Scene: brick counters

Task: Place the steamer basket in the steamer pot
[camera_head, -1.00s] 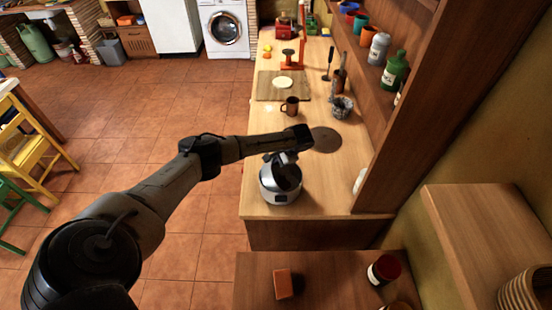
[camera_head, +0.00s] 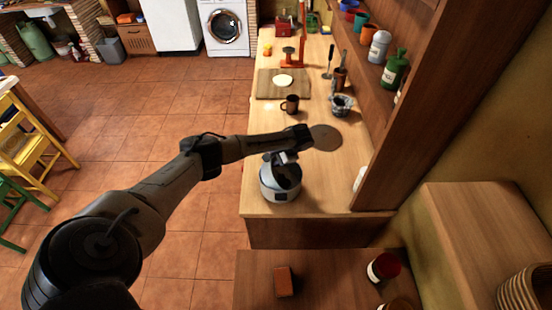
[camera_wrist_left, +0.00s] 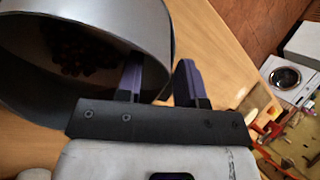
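A round silver-grey metal vessel with a dark inside (camera_head: 279,194) stands at the near end of the wooden counter. I cannot tell whether it is the pot alone or has the basket in it. My left gripper (camera_head: 286,158) is at its far rim. In the left wrist view, the vessel (camera_wrist_left: 150,28) fills the upper left, with dark brown lumps inside. The two fingers of the left gripper (camera_wrist_left: 160,64) are apart, one over the inside and one outside the wall, with a gap around the rim. My right gripper is not in view.
A brown mug (camera_head: 290,103), a mortar (camera_head: 342,104) and a board (camera_head: 268,91) stand farther back. A woven basket (camera_head: 527,289) sits at the lower right. A tall wooden shelf bounds the counter's right.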

